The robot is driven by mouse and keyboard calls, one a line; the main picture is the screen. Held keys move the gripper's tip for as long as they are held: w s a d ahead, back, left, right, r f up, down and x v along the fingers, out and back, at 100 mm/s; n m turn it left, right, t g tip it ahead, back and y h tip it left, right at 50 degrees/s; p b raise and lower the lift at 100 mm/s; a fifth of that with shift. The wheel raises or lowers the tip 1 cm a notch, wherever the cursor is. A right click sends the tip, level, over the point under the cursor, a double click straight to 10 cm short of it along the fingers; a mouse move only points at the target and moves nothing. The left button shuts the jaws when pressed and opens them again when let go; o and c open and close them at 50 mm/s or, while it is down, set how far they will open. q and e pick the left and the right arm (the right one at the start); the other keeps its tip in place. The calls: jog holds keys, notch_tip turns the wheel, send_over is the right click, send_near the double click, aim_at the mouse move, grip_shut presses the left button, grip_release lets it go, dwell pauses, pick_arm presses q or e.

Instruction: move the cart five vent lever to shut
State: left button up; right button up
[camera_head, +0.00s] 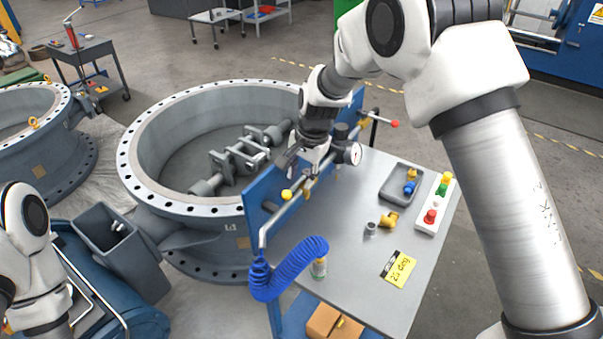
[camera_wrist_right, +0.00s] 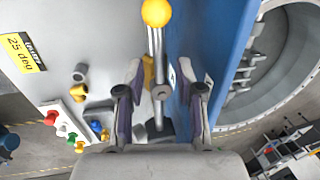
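The cart (camera_head: 350,262) has a grey top and an upright blue panel (camera_head: 262,208) along its left edge. A lever with a yellow ball (camera_head: 287,195) is at the panel's near part; its yellow ball also shows in the right wrist view (camera_wrist_right: 157,12). Another lever with a red ball (camera_head: 395,124) is at the far end. I cannot read which is the vent lever. My right gripper (camera_head: 302,168) is over the panel's pipework. In the right wrist view its fingers (camera_wrist_right: 160,95) are apart, with metal pipework visible between them. My left gripper is out of frame.
A gauge (camera_head: 353,153) stands close beside my right gripper. A blue coiled hose (camera_head: 290,272) hangs at the cart's near corner. A grey tray (camera_head: 400,184), button strip (camera_head: 436,205) and yellow "25 deg" card (camera_head: 399,268) lie on top. A large valve ring (camera_head: 170,118) stands left.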

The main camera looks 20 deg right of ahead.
notch_tip(320, 180, up, 12)
jog(key=s+d, duration=0.1)
jog(key=shift+s+d+f, duration=0.15)
jog(key=shift+s+d, duration=0.1)
jog(key=shift+s, duration=0.15)
jog(key=shift+f, duration=0.1)
